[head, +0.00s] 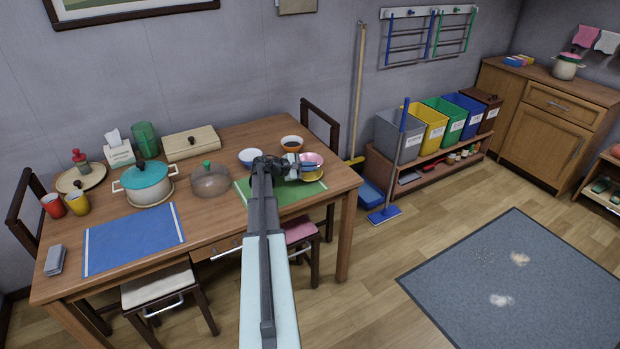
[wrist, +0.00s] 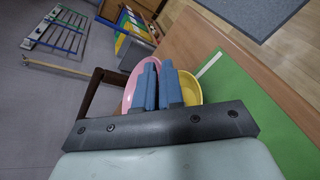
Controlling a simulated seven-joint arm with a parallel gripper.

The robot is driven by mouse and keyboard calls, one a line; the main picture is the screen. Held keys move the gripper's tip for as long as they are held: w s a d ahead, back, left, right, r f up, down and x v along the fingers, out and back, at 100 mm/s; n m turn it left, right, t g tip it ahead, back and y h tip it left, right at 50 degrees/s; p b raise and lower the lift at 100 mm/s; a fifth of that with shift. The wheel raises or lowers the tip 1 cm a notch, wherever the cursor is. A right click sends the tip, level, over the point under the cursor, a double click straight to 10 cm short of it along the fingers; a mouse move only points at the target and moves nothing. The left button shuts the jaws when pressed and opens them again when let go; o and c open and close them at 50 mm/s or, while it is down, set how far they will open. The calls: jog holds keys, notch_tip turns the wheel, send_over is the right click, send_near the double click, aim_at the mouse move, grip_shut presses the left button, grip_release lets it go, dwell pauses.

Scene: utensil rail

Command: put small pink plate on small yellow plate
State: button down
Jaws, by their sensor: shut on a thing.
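The small pink plate (head: 313,159) is at the right end of the table, at the tip of my gripper (head: 296,168). My gripper is shut on the pink plate. In the wrist view the pink plate (wrist: 131,88) shows left of the blue fingers (wrist: 159,66), partly hidden by them. The small yellow plate (head: 314,177) shows just below the pink one in the head view, by the green mat. In the wrist view the yellow plate (wrist: 191,88) shows right of the fingers. I cannot tell whether the two plates touch.
The green mat (head: 262,197) lies under my arm. A blue-white bowl (head: 250,158) and a dark-filled bowl (head: 292,144) stand behind the gripper. A chair (head: 322,127) stands behind the table's right end.

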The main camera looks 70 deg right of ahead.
aim_at(310, 185)
jog(key=shift+f, duration=2.65)
jog(key=c, duration=1.3)
grip_release()
jog(key=shift+w+f, duration=0.1)
jog(key=shift+o, duration=0.2)
jog(key=shift+a+r, duration=0.1)
jog(key=shift+r, duration=0.1)
jog(key=shift+w+a+r, duration=0.1)
jog(key=shift+w+a, duration=0.05)
jog(key=shift+a, duration=0.05)
jog(key=v, duration=1.1)
jog(key=shift+w+r, duration=0.1)
